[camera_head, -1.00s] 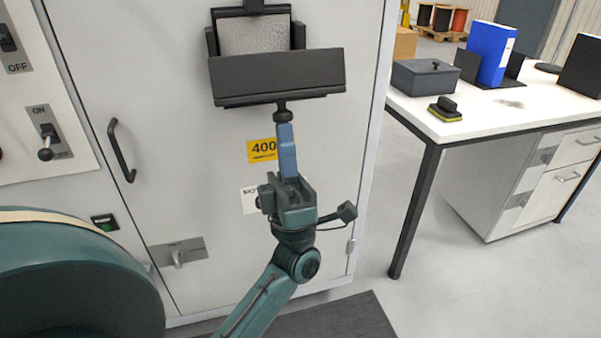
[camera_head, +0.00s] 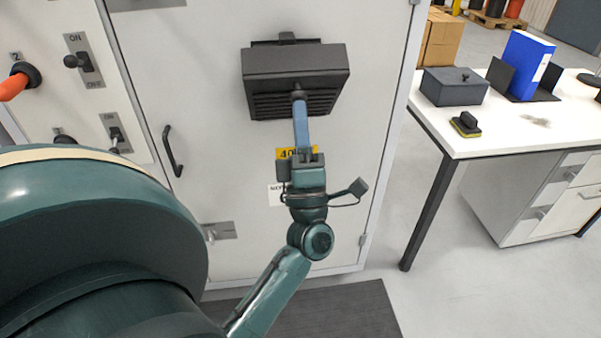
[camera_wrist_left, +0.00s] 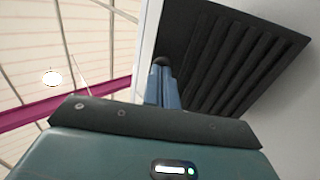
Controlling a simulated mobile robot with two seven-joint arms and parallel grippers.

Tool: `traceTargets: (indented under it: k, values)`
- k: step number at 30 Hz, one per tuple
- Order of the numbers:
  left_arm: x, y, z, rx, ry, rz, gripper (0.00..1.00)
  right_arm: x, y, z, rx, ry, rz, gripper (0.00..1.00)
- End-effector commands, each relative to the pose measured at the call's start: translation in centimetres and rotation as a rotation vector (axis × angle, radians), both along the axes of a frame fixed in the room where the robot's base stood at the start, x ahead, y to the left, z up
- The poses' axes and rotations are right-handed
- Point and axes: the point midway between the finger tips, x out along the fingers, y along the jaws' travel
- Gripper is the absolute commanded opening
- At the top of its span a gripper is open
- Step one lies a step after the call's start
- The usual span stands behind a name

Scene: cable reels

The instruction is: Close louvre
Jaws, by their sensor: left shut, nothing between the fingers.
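The louvre (camera_head: 296,62) is a black box-like vent on the pale cabinet door, with its slats (camera_head: 290,105) facing down and forward. Its top edge lies near the housing; I cannot tell if it sits fully flush. A dark round knob (camera_head: 298,90) is at its lower front. My left gripper (camera_head: 300,100) is shut, with its blue fingers pointing up and the tips at the knob, apparently touching it. In the left wrist view the blue fingers (camera_wrist_left: 162,90) reach a dark knob (camera_wrist_left: 162,62) beside the slats (camera_wrist_left: 235,65). My right gripper is out of view.
A door handle (camera_head: 172,150) and switch panel (camera_head: 85,65) are left of the louvre. On the right, a white desk (camera_head: 500,140) holds a dark box (camera_head: 453,86) and a blue binder (camera_head: 527,62). Floor between is clear.

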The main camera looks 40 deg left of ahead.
Motion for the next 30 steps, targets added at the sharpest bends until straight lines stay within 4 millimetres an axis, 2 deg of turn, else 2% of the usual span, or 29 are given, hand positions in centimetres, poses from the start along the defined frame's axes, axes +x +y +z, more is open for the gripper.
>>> traceTargets:
  k: [1,12,21,30]
  values:
    - [0.2,0.3,1.9,-0.02,0.015,0.001,0.0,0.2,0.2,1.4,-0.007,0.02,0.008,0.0]
    - [2.7,3.2,5.5,-0.02,0.018,0.001,0.0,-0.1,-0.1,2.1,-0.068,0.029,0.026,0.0]
    - [4.6,5.3,7.1,-0.02,0.018,-0.001,0.0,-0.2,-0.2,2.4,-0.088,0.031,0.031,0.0]
    - [5.6,6.5,7.8,-0.021,0.019,0.0,0.0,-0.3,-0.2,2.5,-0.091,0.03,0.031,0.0]
